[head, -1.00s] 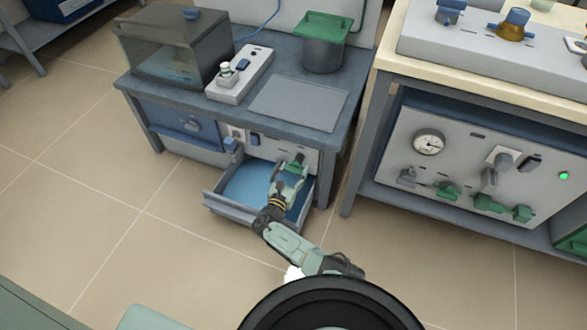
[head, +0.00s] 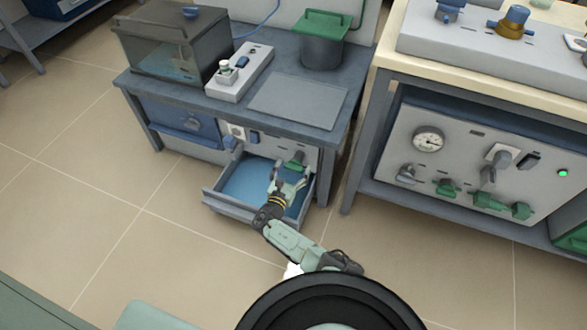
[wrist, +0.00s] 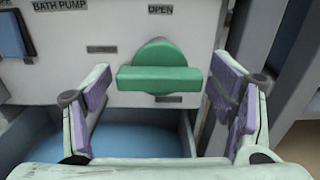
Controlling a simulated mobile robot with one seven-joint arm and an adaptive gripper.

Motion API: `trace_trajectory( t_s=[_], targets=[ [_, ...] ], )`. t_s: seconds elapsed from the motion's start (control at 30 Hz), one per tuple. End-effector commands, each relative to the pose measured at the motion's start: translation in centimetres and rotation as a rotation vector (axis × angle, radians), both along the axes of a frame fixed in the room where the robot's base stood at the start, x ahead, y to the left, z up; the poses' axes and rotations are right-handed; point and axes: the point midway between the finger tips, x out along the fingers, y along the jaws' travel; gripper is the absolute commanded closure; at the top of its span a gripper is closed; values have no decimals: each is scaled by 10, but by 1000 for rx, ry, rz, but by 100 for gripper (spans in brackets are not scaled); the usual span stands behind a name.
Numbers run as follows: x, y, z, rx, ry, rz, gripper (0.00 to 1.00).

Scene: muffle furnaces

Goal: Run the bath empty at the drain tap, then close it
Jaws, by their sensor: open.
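The green drain tap (wrist: 159,78) is on a pale front panel in the wrist view. Its bar lies level, with an "OPEN" label above it. It also shows in the head view (head: 296,160), partly behind my gripper. My gripper (head: 289,180) is open and empty, low in front of the tap. In the wrist view its purple-padded fingers (wrist: 168,108) are spread left and right of the tap, apart from it. The glass-walled bath (head: 165,52) stands on the bench's left; I cannot tell its water level.
A pulled-out grey drawer (head: 237,210) with a blue inside lies below the tap, under my gripper. A "BATH PUMP" label and blue switch (wrist: 12,35) are left of the tap. The bench leg and another bench (head: 450,165) stand to the right.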

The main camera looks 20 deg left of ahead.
Motion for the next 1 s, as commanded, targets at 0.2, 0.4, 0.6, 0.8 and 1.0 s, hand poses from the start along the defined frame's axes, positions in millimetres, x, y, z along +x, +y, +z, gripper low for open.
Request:
trace_trajectory(
  t_s=[0.2, 0.4, 0.6, 0.8, 1.0],
  targets=[
    [-3, 0, -1, 1, 1, 0, 23],
    [-27, 0, -2, 4, 4, -2, 23],
    [-64, 1, 0, 6, 3, -4, 23],
    [-97, 3, 0, 2, 0, -1, 23],
    [-116, 4, 1, 2, -1, -1, 23]
  ],
)
